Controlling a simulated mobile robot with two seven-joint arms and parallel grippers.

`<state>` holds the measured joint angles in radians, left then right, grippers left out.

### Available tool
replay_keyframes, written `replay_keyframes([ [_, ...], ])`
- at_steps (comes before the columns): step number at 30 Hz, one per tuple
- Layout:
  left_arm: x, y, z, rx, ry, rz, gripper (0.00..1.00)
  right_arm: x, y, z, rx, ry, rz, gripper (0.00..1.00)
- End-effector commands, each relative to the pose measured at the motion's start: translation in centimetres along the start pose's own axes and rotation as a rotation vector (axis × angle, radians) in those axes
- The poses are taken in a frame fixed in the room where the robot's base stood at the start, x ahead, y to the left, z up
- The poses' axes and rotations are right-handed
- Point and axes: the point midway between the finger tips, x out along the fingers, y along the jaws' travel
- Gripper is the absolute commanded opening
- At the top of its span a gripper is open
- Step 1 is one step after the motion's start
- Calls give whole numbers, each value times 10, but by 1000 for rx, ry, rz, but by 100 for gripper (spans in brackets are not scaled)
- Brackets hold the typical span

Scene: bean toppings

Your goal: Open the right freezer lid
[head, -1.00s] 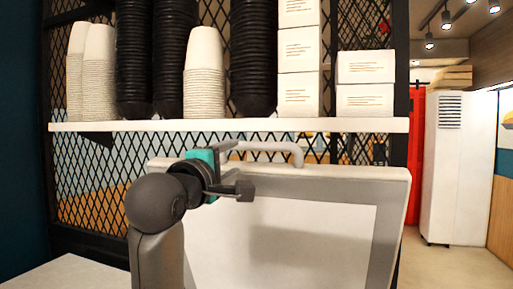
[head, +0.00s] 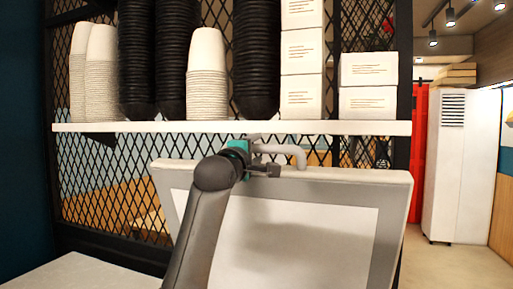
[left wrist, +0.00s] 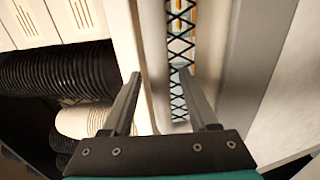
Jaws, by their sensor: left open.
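The freezer lid (head: 292,236) stands raised and tilted up in the head view, its pale inner panel facing me. A light grey bar handle (head: 292,150) shows above its top edge. My left gripper (head: 268,170) is at the lid's top edge, close to the handle, partly hidden by its own wrist. In the left wrist view the left gripper (left wrist: 160,78) is open, its fingers apart, with no object clearly held between them. Whether a finger touches the handle or lid I cannot tell. My right gripper is not in view.
A white shelf (head: 235,127) runs just above the lid, with stacked black cups (head: 256,60), white cups (head: 206,75) and white boxes (head: 302,50). A black mesh rack (head: 100,185) stands behind. Open floor (head: 450,265) lies at the right.

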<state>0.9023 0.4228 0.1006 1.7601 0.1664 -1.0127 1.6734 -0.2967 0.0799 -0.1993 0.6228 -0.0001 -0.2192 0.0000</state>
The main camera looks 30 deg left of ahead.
Motion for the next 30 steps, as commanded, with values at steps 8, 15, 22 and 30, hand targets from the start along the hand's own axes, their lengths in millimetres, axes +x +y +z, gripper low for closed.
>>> replay_keyframes([
  [8, 8, 0, 0, 1, 1, 1, 59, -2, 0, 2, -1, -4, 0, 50],
  [15, 8, 0, 0, 1, 0, 1, 54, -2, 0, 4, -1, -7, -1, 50],
  [22, 8, 0, 0, 1, 0, 0, 28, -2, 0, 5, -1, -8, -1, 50],
  [30, 8, 0, 0, 1, 0, 0, 0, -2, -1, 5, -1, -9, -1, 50],
])
